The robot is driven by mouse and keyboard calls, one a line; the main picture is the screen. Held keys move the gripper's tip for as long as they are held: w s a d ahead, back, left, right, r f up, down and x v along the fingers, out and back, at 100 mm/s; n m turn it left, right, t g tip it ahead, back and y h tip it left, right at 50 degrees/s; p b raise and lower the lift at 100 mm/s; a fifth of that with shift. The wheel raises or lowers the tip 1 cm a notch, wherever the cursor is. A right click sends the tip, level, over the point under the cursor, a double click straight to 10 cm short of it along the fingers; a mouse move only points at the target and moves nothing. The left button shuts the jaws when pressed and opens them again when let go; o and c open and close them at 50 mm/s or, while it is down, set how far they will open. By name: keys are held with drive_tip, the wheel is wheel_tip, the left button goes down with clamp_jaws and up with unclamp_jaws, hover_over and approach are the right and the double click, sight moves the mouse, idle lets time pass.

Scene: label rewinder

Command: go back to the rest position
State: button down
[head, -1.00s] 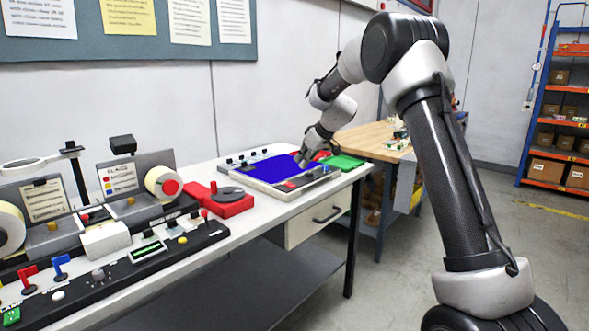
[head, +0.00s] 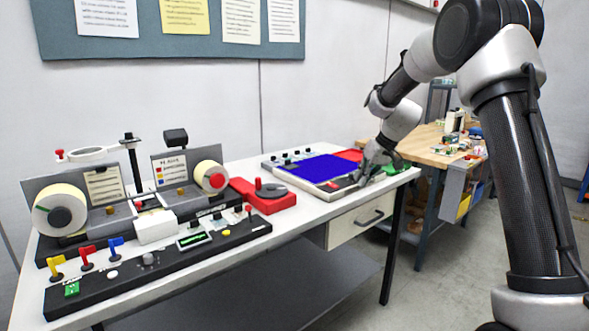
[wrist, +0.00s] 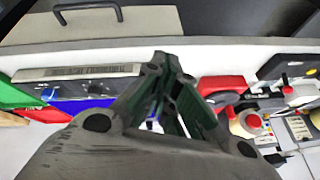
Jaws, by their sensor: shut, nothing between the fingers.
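My gripper (head: 366,173) is at the right end of the bench, close to the front right part of the tray with the blue surface (head: 308,168). In the wrist view my gripper (wrist: 160,62) points toward the bench's front edge, its fingers together with nothing between them. I cannot tell from these views whether it touches the tray. The label rewinder (head: 150,205), with a white label roll at each end, stands at the left of the bench, away from my gripper.
A red block with a grey disc (head: 266,195) sits between the rewinder and the tray. A control panel (head: 160,262) with coloured levers runs along the front left. A drawer (head: 358,220) hangs under the bench. A wooden-topped workbench (head: 425,145) stands behind. Bare bench top lies right of the panel.

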drive_tip(key=s+d+r+m+h, duration=0.1)
drive_tip(key=s+d+r, duration=0.2)
drive_tip(key=s, duration=1.1)
drive_tip(key=s+d+r+m+h, duration=0.1)
drive_tip(key=s+d+r, duration=0.2)
drive_tip(key=s, duration=1.2)
drive_tip(key=s+d+r+m+h, duration=0.1)
drive_tip(key=s+d+r, duration=0.2)
drive_tip(key=s, duration=1.2)
drive_tip(key=shift+s+d+m+t+h, duration=0.15)
drive_tip(key=shift+d+m+t+h, duration=0.15)
drive_tip(key=shift+m+h, duration=0.1)
